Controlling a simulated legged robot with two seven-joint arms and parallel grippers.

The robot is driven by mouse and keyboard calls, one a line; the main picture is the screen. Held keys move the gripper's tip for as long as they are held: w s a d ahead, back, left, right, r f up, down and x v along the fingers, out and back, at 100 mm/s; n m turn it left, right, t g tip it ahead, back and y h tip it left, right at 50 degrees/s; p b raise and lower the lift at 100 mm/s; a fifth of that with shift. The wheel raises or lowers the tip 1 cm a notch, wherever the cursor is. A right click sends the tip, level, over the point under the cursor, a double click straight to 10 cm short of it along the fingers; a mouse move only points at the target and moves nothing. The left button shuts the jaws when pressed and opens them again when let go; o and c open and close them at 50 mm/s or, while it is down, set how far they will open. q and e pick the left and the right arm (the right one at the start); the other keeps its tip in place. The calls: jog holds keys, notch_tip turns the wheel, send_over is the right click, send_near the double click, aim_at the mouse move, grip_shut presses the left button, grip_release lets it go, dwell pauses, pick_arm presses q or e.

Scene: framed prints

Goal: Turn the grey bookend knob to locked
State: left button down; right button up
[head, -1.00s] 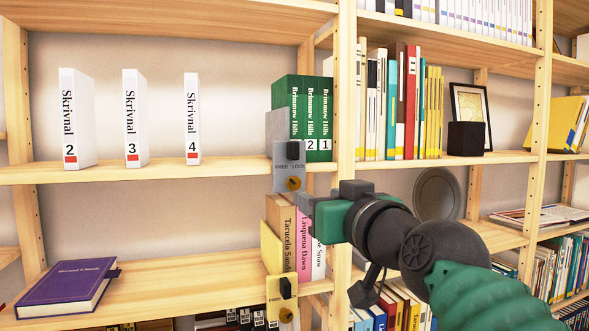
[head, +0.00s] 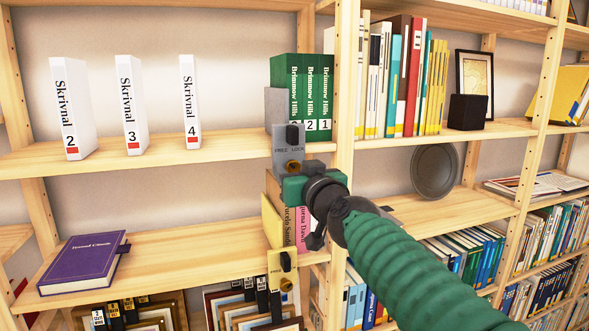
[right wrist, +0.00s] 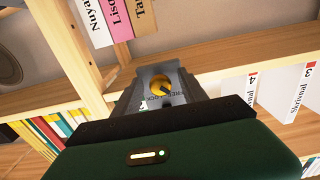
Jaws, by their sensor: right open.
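The grey bookend (head: 277,107) stands at the left of the green books. Its front plate (head: 279,160), lettered FREE and LOCK, hangs over the shelf edge. A black block (head: 292,134) is above the lettering and a round brass knob (head: 292,166) below it. My right gripper (head: 293,188) is just under the knob; its fingers are hard to make out there. In the right wrist view the open right gripper (right wrist: 160,97) faces the plate, with the brass knob (right wrist: 160,88) framed between its fingers. Contact cannot be told. My left gripper is not in view.
A yellow bookend (head: 272,222) with a similar plate and knob is on the shelf below, close under my right gripper. Green books (head: 303,95) stand beside the grey bookend. A wooden upright (head: 345,100) is close at the right. White numbered binders (head: 130,105) stand farther left.

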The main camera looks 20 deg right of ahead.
jog(key=shift+s+d+r, duration=0.1)
jog(key=shift+s+r, duration=0.05)
jog(key=shift+s, duration=0.25)
jog(key=shift+c, duration=0.5)
jog(key=shift+w, duration=0.1)
grip_shut()
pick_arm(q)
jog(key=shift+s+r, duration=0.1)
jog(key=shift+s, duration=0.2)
pick_arm(e)
jog(key=m, duration=0.4)
jog(key=shift+m, duration=0.3)
jog(key=m, duration=0.4)
jog(key=shift+a+m, duration=0.2)
jog(key=shift+m, duration=0.1)
jog(key=m, duration=0.4)
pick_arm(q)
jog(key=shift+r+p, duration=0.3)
pick_arm(e)
jog(key=shift+f+m, duration=0.2)
jog(key=shift+m, duration=2.2)
